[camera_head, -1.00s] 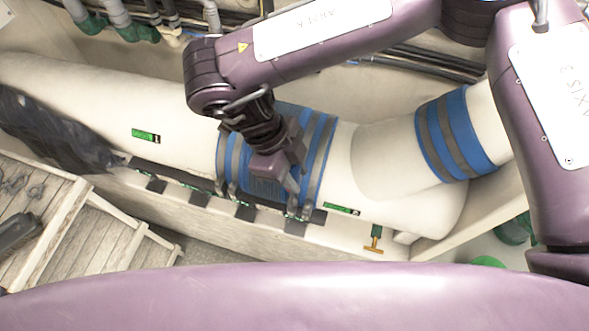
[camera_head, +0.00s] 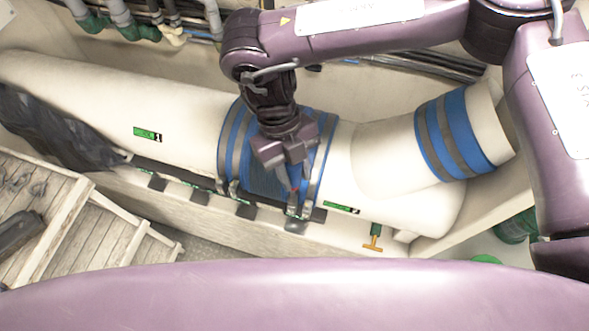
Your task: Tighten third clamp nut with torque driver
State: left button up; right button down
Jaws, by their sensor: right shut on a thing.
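My right gripper (camera_head: 293,178) is over the right part of a blue sleeve (camera_head: 262,182) on the large white pipe. Its jaws are shut on a slim tool, which I take to be the torque driver; its body is mostly hidden by the jaws, and a small red spot shows below them. Grey clamp bands circle the sleeve, a left pair (camera_head: 228,150) and a right pair (camera_head: 321,160). Their clamp nuts sit low on the near side, too small to make out. The tool's tip is close to the right pair; I cannot tell whether it touches a nut. My left gripper is out of view.
A second blue sleeve (camera_head: 455,135) with grey bands is on the pipe's elbow at right. A dark strip with several pads (camera_head: 246,211) runs along the ledge below the pipe. An orange T-handle (camera_head: 373,246) is at lower right. Wooden slats (camera_head: 90,235) fill the lower left.

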jog(key=shift+w, duration=0.15)
jog(key=shift+m+y, duration=0.3)
jog(key=shift+m, duration=0.7)
jog(key=shift+d+r, duration=0.15)
jog(key=shift+r, duration=0.1)
jog(key=shift+r+p, duration=0.65)
jog(key=shift+p, duration=0.1)
jog(key=shift+r+p, duration=0.35)
jog(key=shift+r, duration=1.25)
